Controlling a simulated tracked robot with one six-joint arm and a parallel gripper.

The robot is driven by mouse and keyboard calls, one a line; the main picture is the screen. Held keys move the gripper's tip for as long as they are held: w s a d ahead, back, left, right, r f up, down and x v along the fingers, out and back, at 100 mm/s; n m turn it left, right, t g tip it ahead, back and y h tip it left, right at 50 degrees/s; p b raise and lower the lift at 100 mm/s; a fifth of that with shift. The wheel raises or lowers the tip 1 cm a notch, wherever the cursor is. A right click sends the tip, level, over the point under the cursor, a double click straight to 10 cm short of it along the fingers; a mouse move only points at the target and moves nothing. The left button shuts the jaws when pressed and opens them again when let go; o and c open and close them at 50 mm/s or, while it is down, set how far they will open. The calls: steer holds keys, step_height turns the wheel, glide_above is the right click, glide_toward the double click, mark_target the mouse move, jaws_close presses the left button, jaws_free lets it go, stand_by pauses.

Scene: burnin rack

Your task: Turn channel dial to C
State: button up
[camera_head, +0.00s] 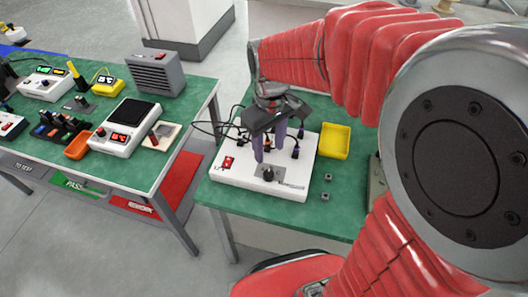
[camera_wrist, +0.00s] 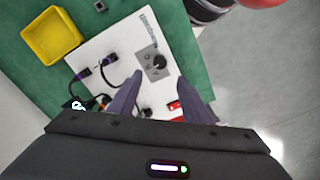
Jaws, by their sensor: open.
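The channel dial (camera_head: 268,173) is a dark round knob on the front part of a white panel box (camera_head: 231,176). It also shows in the wrist view (camera_wrist: 158,62), with small markings around it that are too small to read for certain. My gripper (camera_head: 267,152) is over the box, its two purple-grey fingers pointing down just above and behind the dial. In the wrist view my gripper (camera_wrist: 158,85) has its fingers apart, with the dial beyond the tips and roughly between them. It is open, and nothing is between the fingers. The dial's setting cannot be told.
A red rocker switch (camera_head: 228,162) is left of the dial. Black cables with plugs (camera_head: 296,150) stand at the box's back. A yellow tray (camera_head: 335,141) and two small grey blocks (camera_head: 327,177) lie to the right. A second table with instruments (camera_head: 124,127) is at left.

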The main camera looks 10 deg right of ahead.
mark_target(269, 173)
step_height(269, 173, down, 11)
steer(key=shift+r, duration=0.15)
steer(key=shift+c, duration=0.6)
steer(key=c, duration=0.9)
